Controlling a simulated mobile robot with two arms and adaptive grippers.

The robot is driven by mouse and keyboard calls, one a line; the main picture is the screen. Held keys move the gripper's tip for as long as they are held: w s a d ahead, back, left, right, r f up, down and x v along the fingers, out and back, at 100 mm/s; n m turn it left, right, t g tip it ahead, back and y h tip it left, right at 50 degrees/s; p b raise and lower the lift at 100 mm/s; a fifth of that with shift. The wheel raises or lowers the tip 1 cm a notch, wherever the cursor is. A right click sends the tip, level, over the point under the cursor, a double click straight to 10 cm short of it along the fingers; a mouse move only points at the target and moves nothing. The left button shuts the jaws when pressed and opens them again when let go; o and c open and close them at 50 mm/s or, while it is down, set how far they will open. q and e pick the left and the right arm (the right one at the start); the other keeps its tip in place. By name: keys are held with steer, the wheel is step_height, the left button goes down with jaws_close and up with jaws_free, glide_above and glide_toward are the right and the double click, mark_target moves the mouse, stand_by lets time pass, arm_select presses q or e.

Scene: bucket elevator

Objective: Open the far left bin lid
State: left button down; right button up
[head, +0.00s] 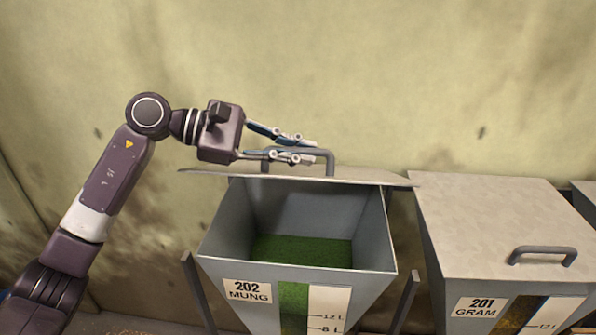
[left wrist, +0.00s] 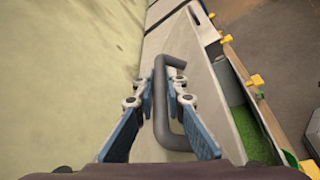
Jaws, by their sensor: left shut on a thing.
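The leftmost bin in view, labelled 202 MUNG (head: 378,240), stands open with green grain (head: 300,251) inside. Its grey lid (head: 350,178) is raised at the back of the bin and shows almost edge-on in the head view. The lid's grey bar handle (head: 331,163) is at its upper side. My left gripper (head: 310,151) is shut on this handle, with a finger on each side. In the left wrist view the handle (left wrist: 160,110) runs between the fingers, and the lid's face (left wrist: 203,105) lies beside it. My right gripper is not in view.
The bin labelled 201 GRAM (head: 440,275) stands to the right, with its lid (head: 490,215) closed and its handle (head: 542,252) at the front. Part of another bin (head: 586,192) shows at the right edge. A stained wall (head: 400,80) rises close behind the bins.

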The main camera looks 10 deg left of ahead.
arm_select(q)
steer(key=shift+n+g, duration=0.3)
steer(key=shift+n, duration=0.2)
steer(key=shift+w+r+p, duration=0.4)
steer(key=shift+w+r, duration=0.3)
steer(key=shift+r, duration=0.15)
steer(key=shift+w+r+p, duration=0.4)
steer(key=shift+w+r, duration=0.25)
steer(key=shift+r, duration=0.2)
